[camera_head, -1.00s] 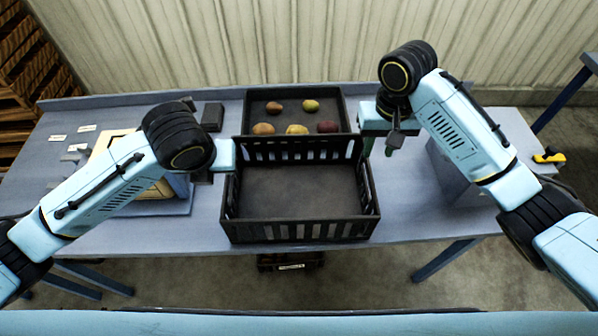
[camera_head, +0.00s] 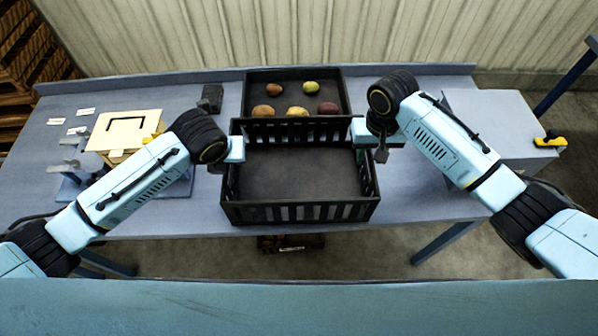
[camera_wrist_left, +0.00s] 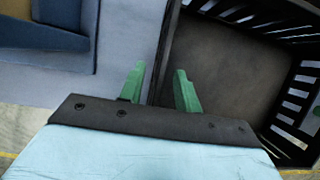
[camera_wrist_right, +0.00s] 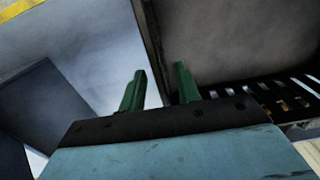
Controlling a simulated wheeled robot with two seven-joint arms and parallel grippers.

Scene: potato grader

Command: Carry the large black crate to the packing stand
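The large black crate (camera_head: 300,213) is empty, with slatted walls, and sits on the blue-grey table near its front edge. My left gripper (camera_head: 236,150) is at the crate's left wall. In the left wrist view its green fingers (camera_wrist_left: 160,88) are apart, one on each side of the wall's rim. My right gripper (camera_head: 362,134) is at the crate's right wall. In the right wrist view its fingers (camera_wrist_right: 158,88) are also apart, with the rim between them. I see no clear grip on either wall. I cannot tell which surface is the packing stand.
A black tray (camera_head: 340,92) with several potatoes stands just behind the crate. A pale yellow box (camera_head: 125,130) and small labels are on the table's left. A grey box-like block (camera_head: 495,120) is at the right, with a yellow-black tool (camera_head: 550,140) near its edge.

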